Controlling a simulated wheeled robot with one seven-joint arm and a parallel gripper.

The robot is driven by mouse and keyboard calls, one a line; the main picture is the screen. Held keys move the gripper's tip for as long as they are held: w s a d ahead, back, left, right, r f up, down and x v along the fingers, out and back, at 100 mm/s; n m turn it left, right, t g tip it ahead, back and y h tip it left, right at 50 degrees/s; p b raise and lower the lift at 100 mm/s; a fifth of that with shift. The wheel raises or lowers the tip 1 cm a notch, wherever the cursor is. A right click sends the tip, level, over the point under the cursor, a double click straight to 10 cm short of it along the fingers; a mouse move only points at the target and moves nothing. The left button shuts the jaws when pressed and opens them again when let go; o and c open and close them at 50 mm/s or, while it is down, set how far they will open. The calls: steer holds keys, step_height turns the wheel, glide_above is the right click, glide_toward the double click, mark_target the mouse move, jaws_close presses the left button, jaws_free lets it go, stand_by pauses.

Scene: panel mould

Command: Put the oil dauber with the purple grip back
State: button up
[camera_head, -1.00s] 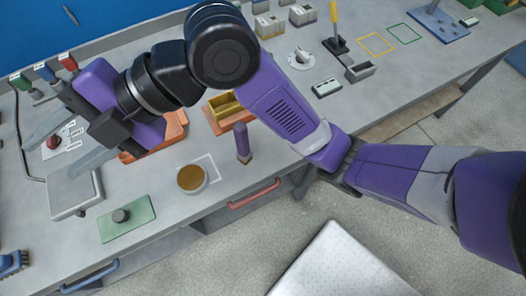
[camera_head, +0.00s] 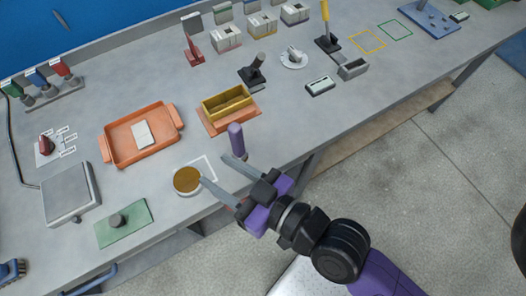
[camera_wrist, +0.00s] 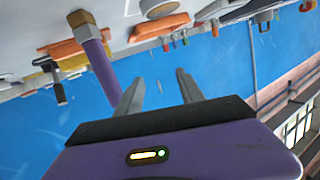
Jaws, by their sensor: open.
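The oil dauber with the purple grip (camera_head: 237,140) stands upright near the front edge of the bench, right of a round dish of brown oil (camera_head: 187,181). It also shows in the wrist view (camera_wrist: 99,68), left of my fingers, reaching down from the upside-down bench. My gripper (camera_head: 214,170) is open and empty at the bench's front edge. Its fingers point toward the bench, between the dish and the dauber, apart from the dauber. The dauber's lower end is partly hard to make out.
A white outline (camera_head: 209,166) is marked beside the dish. Behind are an orange tray (camera_head: 107,147) with a pale block and a yellow box (camera_head: 228,105) on an orange base. A green plate with a knob (camera_head: 125,222) lies left. Bare bench shows between them.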

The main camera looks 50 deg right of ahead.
steer(key=s+d, duration=0.4)
steer(key=s, duration=0.4)
steer(key=s+d+f+g+h, duration=0.1)
steer(key=s+d, duration=0.3)
steer(key=s, duration=0.4)
steer(key=shift+s+h, duration=0.25)
steer(key=shift+h, duration=0.05)
